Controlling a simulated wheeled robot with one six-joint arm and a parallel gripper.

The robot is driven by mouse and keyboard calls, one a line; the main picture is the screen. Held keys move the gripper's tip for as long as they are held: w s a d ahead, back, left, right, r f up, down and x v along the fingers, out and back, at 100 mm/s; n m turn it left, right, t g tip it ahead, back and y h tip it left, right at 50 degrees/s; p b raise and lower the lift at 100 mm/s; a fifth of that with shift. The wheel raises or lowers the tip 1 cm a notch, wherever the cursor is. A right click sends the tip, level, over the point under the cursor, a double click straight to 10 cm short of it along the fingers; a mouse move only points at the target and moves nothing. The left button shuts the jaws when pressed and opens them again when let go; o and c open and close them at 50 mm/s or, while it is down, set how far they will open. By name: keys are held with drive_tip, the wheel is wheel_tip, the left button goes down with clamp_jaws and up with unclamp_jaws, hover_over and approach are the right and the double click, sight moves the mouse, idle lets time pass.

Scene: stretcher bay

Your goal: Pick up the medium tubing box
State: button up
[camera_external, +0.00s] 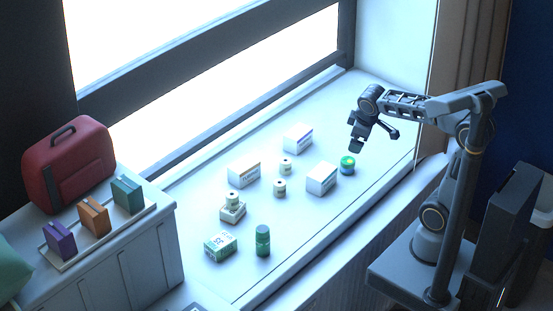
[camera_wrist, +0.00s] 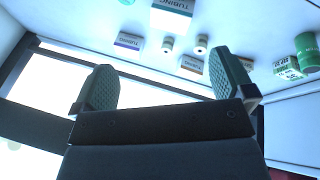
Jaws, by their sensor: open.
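Three white tubing boxes stand on the white bench. One (camera_external: 322,178) is at the right, with a teal band in the wrist view (camera_wrist: 172,10). One (camera_external: 298,137) is near the window, with a purple band in the wrist view (camera_wrist: 128,41). One (camera_external: 244,173) is farther left, with an orange-brown band in the wrist view (camera_wrist: 192,64). "TUBING" is readable on the teal-banded box; I cannot tell which box is medium. My gripper (camera_external: 373,140) is open and empty, above the bench's right part, apart from every box. Its two fingers frame the wrist view (camera_wrist: 162,70).
Two small rolls (camera_external: 285,166) (camera_external: 280,187) stand between the boxes. A green-topped roll (camera_external: 347,165) is beside the right box. The window borders the bench.

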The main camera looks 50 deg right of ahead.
drive_tip(key=w+d+n+h+b, duration=0.15)
drive_tip(key=w+n, duration=0.25)
drive_tip(key=w, duration=0.6)
drive_tip(key=n+g+h+b, duration=0.1)
drive_tip(key=n+h+b, duration=0.2)
drive_tip(key=n+h, duration=0.65)
hover_over(297, 132)
drive_tip(key=s+a, duration=0.1)
drive_tip(key=a, duration=0.4)
wheel_tip(297, 132, down, 11)
drive_tip(key=n+y, duration=0.1)
drive_tip(key=n, duration=0.1)
drive_tip(key=d+f, duration=0.1)
drive_tip(key=f, duration=0.2)
drive_tip(key=d+f, duration=0.2)
drive_tip(key=f, duration=0.1)
drive_tip(key=w+d+f, duration=0.1)
drive_tip(key=f, duration=0.3)
drive_tip(key=shift+d+f, duration=0.1)
drive_tip(key=shift+d, duration=0.05)
drive_tip(key=c, duration=1.1)
